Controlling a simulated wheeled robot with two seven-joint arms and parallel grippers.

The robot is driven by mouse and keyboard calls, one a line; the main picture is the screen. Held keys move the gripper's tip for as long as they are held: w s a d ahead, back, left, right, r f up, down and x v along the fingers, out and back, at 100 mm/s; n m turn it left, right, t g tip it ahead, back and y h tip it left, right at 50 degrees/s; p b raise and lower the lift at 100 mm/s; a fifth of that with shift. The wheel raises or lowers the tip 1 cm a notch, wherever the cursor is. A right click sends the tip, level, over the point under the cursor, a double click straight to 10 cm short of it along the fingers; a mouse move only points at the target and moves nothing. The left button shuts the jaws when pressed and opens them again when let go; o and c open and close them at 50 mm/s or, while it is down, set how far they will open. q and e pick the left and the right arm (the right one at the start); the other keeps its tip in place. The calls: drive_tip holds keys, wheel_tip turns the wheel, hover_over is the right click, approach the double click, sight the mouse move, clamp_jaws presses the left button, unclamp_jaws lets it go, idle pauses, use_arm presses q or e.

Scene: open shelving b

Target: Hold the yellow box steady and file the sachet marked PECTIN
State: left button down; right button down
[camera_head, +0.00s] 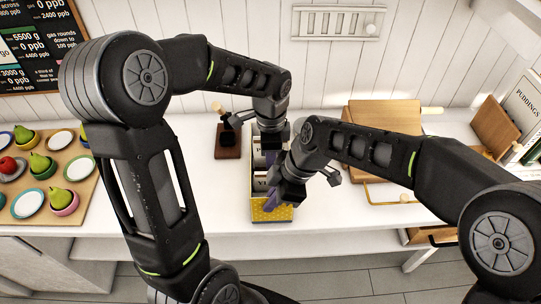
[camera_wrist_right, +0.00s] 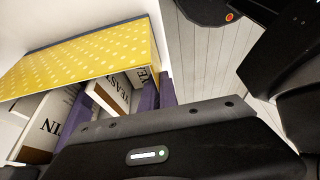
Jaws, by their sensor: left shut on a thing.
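The yellow box (camera_head: 272,213) with pale dots stands on the white counter, open at the top. It also shows in the right wrist view (camera_wrist_right: 90,50), with white lettered sachets and purple dividers (camera_wrist_right: 148,98) inside. Another sachet (camera_wrist_right: 108,92) reads "YEAST". My left gripper (camera_head: 266,146) is at the far end of the box, shut on it. My right gripper (camera_head: 277,197) is over the near part of the box; its fingertips are hidden, so its opening cannot be told.
A wooden board (camera_head: 85,165) with pears and plates lies at the left. A dark wooden stand (camera_head: 228,140) is left of the box. A wooden case (camera_head: 382,115) and upright books (camera_head: 522,105) are at the right. Bare counter (camera_head: 160,190) lies left of the box.

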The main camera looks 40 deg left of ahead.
use_arm(q)
drive_tip(key=shift+f, duration=1.15)
drive_tip(key=c, duration=1.4)
unclamp_jaws()
drive_tip(key=shift+r, duration=0.1)
wheel_tip(320, 180, up, 12)
drive_tip(key=shift+f, duration=0.1)
use_arm(e)
drive_tip(key=c, duration=1.6)
unclamp_jaws()
drive_tip(key=shift+o, duration=0.2)
